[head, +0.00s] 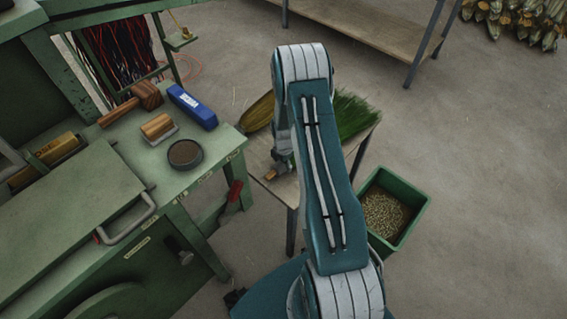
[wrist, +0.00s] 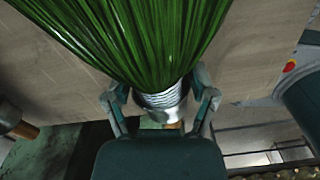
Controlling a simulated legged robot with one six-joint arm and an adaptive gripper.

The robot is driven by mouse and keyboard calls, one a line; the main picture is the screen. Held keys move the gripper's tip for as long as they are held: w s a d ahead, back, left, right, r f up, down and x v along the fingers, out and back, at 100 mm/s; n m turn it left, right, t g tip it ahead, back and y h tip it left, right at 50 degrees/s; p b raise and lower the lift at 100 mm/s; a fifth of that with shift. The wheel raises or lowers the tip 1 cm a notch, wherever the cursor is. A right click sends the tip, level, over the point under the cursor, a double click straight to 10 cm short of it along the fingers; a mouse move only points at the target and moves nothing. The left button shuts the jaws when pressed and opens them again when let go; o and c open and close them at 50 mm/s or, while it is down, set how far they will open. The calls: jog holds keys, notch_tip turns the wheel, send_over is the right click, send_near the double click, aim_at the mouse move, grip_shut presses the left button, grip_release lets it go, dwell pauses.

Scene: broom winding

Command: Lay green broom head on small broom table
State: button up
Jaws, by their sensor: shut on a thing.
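The green broom head (head: 353,114) has long green bristles and shows partly behind my arm in the head view. In the wrist view its bristles (wrist: 135,40) fan toward the top, and its wire-bound neck (wrist: 163,99) sits between my fingers. My gripper (wrist: 160,103) is shut on that neck; in the head view it is largely hidden by my arm. The small broom table (head: 287,191) is a light wooden top on dark legs. The green head is over the table; I cannot tell whether it touches.
A yellowish broom head (head: 258,112) is at the table's left back. The green workbench (head: 207,164) on the left holds a blue box (head: 192,106), a brush (head: 158,127) and a round dish (head: 185,154). A green bin (head: 388,214) of grain-like bits stands right of the table.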

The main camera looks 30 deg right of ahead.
jog(key=o, duration=1.2)
jog(key=shift+f, duration=0.1)
jog(key=shift+o, duration=0.2)
